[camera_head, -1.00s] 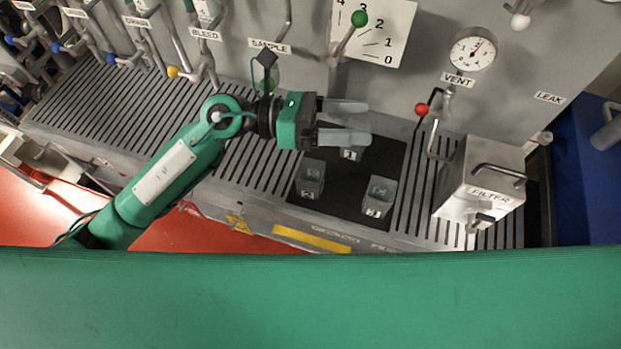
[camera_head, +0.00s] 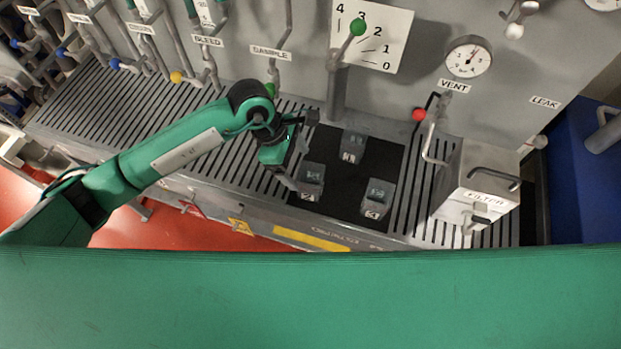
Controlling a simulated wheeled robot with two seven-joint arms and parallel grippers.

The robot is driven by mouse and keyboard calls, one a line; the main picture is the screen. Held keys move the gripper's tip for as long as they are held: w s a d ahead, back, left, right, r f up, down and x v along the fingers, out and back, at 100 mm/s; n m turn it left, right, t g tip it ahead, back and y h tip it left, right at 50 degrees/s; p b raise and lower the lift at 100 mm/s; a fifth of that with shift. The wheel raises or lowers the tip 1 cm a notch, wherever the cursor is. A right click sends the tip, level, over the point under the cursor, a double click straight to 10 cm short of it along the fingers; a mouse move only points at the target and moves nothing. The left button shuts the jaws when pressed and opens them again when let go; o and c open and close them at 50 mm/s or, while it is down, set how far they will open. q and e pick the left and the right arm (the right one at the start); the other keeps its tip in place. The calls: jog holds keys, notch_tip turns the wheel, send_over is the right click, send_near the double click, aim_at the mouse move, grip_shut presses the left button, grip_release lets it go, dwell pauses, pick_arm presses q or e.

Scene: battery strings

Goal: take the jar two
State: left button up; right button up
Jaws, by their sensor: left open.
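Three small grey square jars stand on a black mat (camera_head: 338,195). The jar at the left (camera_head: 311,180) has a label partly legible, which looks like a 2. My right gripper is not in view.
A slatted metal bench (camera_head: 215,140) surrounds the mat. A metal filter box (camera_head: 472,190) with handles stands at the right. Behind are a panel with pipes, a green-knobbed lever (camera_head: 357,27), a red-knobbed vent lever (camera_head: 419,115) and a gauge (camera_head: 469,57).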

aim_at(308, 180)
pick_arm(q)
jog(key=shift+x, duration=0.8)
jog(key=shift+s+d+f+p, duration=0.2)
jog(key=shift+d+f+p, duration=0.15)
jog(key=shift+p, duration=0.25)
jog(key=p+x, duration=0.2)
jog(key=x, duration=0.1)
jog(key=shift+s+d+f, duration=0.1)
jog(key=shift+f, duration=0.1)
jog(key=shift+d+f, duration=0.15)
jog(key=shift+f, duration=0.35)
jog(key=c, duration=1)
jog(key=shift+c, duration=0.3)
